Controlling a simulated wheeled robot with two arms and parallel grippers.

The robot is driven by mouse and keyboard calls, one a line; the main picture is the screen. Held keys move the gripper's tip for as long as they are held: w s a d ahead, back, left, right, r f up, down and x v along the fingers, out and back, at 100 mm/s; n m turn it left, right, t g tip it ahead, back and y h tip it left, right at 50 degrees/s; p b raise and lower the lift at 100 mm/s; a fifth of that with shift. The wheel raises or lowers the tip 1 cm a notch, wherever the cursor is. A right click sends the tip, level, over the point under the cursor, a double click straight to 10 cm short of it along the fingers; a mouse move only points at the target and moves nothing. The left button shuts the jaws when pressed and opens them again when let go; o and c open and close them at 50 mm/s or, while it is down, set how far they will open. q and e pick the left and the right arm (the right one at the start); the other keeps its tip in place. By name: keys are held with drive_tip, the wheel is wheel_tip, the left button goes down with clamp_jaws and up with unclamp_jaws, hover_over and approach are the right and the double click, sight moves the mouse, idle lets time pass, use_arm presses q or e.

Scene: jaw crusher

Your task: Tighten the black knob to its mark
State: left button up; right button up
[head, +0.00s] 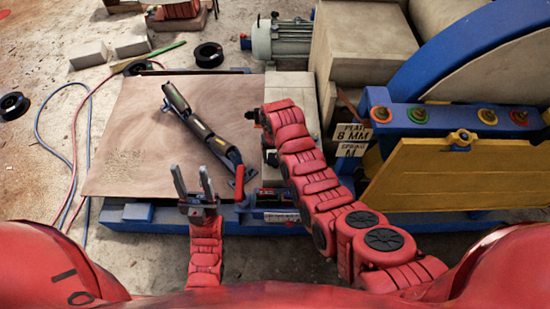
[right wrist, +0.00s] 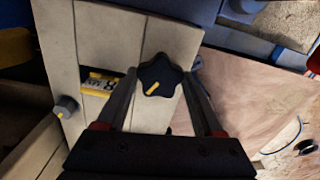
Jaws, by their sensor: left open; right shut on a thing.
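The black knob (right wrist: 157,76) is star-shaped with a yellow pointer line and sits on a pale panel in the right wrist view. The line slants toward the upper right of that picture. My right gripper (right wrist: 160,78) has one finger on each side of the knob and is shut on it. I cannot make out the mark for certain. In the head view my right arm hides the knob. My left gripper (head: 197,190) is open and empty, fingers up, near the front edge of the brown board.
A black tool (head: 200,125) lies across the brown board (head: 130,130). A red-handled lever (head: 240,185) stands right of my left gripper. A blue beam with coloured buttons (head: 455,118) and a yellow plate (head: 450,172) stand right.

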idle(0.3)
drive_tip(key=o, duration=1.4)
